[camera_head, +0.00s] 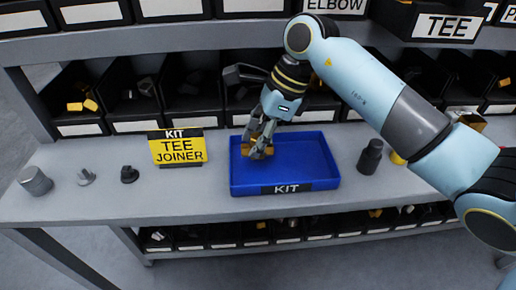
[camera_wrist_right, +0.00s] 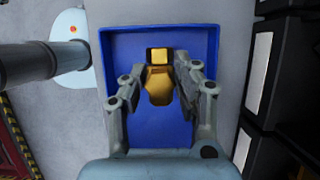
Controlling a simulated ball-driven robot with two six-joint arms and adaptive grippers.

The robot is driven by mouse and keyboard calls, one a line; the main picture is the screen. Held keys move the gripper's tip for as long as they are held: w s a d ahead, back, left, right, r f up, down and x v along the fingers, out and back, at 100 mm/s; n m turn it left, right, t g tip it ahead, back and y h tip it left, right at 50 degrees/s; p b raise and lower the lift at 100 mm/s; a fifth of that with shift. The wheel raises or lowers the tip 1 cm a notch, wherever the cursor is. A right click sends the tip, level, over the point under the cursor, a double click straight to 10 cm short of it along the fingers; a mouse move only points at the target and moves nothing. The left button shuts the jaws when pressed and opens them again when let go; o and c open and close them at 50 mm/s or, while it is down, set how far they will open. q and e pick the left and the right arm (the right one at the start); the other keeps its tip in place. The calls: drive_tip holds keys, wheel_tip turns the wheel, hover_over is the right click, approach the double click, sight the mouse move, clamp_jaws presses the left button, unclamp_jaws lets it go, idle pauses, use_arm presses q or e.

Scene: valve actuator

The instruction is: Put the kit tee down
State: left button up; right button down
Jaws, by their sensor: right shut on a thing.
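The kit tee (camera_head: 257,150) is a brass-coloured fitting, held in my right gripper (camera_head: 262,142) over the left part of the blue kit tray (camera_head: 310,172). In the right wrist view the tee (camera_wrist_right: 159,82) sits between the two fingers of the gripper (camera_wrist_right: 160,75), with the blue tray (camera_wrist_right: 150,137) behind it. I cannot tell whether the tee touches the tray floor. The rest of the tray looks empty. My left gripper is not in view.
A yellow sign reading KIT TEE JOINER (camera_head: 178,147) stands left of the tray. A dark cylindrical fitting (camera_head: 370,157) stands just right of it. A grey cylinder (camera_head: 35,181) and two small parts are at the bench's left. Black bins (camera_head: 133,97) line the back.

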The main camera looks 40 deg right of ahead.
wheel_tip(320, 180, down, 3)
drive_tip(key=shift+f, duration=0.1)
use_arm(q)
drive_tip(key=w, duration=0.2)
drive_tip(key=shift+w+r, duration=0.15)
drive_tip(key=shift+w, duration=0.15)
use_arm(e)
drive_tip(key=shift+f, duration=0.1)
drive_tip(key=c, duration=1.4)
unclamp_jaws()
drive_tip(key=o, duration=0.4)
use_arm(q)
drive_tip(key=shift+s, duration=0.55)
